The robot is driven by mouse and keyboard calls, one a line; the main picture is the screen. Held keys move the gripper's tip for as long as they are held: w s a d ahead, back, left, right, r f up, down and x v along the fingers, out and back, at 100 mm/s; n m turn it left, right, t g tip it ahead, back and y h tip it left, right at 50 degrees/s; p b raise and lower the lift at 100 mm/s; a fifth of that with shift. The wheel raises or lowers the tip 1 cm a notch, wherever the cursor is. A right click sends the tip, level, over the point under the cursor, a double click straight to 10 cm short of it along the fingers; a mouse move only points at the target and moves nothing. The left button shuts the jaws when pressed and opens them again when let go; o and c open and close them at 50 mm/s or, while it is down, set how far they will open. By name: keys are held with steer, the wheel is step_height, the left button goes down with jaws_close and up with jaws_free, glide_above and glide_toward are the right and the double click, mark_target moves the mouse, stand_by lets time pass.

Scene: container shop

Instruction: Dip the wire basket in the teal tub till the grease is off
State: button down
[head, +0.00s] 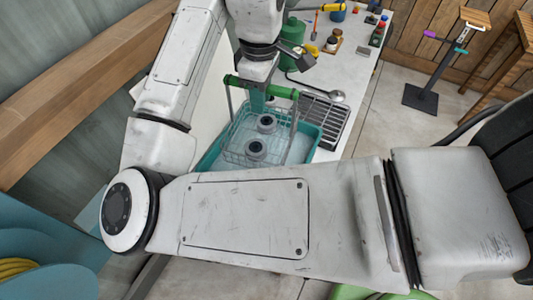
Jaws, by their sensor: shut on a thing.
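The wire basket (237,138) hangs in the teal tub (311,148), below a green handle bar (282,91). Two dark ring-shaped parts (256,148) sit in it. Pale liquid shows around the basket, with its lower part in the tub. My gripper (258,88) is above the tub, pointing down, shut on the green handle of the basket. My own arm hides the near side of the tub. I cannot tell from here whether grease is left on the parts or the wire.
A metal drain rack (325,112) lies right of the tub, with a ladle (337,96) by it. A black-based stand (420,98) is on the floor at right.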

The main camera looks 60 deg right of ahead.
steer(key=shift+r, duration=1.55)
